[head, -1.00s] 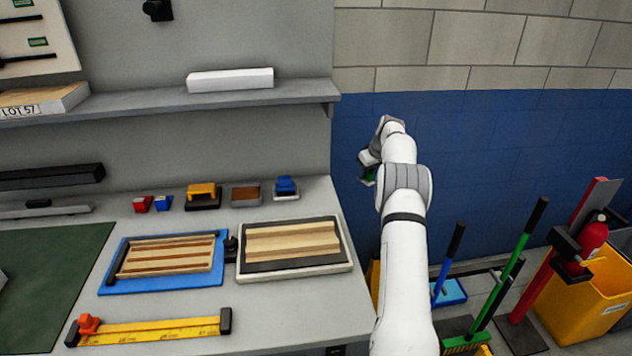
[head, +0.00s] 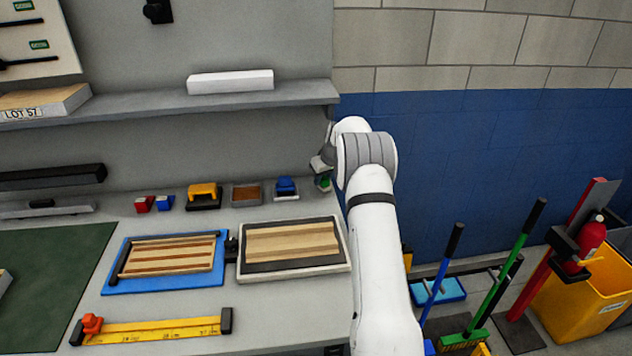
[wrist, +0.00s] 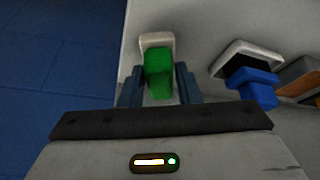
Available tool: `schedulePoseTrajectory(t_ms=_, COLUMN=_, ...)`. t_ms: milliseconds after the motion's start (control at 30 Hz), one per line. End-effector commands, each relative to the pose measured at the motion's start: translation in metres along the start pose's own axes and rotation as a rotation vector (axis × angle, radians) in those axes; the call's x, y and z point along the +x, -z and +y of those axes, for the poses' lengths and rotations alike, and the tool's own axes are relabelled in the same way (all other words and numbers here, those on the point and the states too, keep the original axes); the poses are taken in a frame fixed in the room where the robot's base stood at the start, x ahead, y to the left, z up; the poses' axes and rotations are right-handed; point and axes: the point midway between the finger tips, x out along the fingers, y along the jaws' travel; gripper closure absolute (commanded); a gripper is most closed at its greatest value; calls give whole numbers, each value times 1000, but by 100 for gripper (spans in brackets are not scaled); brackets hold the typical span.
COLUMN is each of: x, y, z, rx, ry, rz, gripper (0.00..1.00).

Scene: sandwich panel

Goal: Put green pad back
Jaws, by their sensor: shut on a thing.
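The green pad (wrist: 158,72) sits between the two fingers of my gripper (wrist: 160,86) in the wrist view, and the gripper is shut on it. A pale rim or holder (wrist: 156,39) shows just beyond the pad; I cannot tell whether the pad touches it. In the head view my gripper (head: 322,167) is at the back right corner of the workbench, right of the blue pad, with a bit of the green pad (head: 325,183) showing below it. My arm hides part of that corner.
The blue pad (head: 285,184) stands in a white tray, also right of my gripper in the wrist view (wrist: 256,88). A brown block (head: 246,194) and a yellow-handled piece (head: 204,192) stand further left. A shelf (head: 230,101) runs above. Blue wall lies right.

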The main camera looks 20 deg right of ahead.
Motion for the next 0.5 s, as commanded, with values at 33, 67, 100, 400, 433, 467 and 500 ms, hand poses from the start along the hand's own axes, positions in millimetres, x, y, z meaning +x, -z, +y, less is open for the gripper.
schedulePoseTrajectory(t_ms=33, x=-1, y=4, z=-11, rx=-4, ry=2, rz=-2, gripper=91)
schedulePoseTrajectory(t_ms=67, x=-1, y=5, z=-16, rx=-4, ry=2, rz=-2, gripper=91)
schedulePoseTrajectory(t_ms=100, x=0, y=7, z=-24, rx=-4, ry=2, rz=-1, gripper=91)
schedulePoseTrajectory(t_ms=400, x=16, y=1, z=-26, rx=1, ry=0, rz=1, gripper=91)
schedulePoseTrajectory(t_ms=433, x=16, y=1, z=-26, rx=0, ry=0, rz=1, gripper=91)
schedulePoseTrajectory(t_ms=467, x=16, y=1, z=-26, rx=0, ry=0, rz=1, gripper=91)
schedulePoseTrajectory(t_ms=500, x=17, y=1, z=-26, rx=0, ry=0, rz=0, gripper=91)
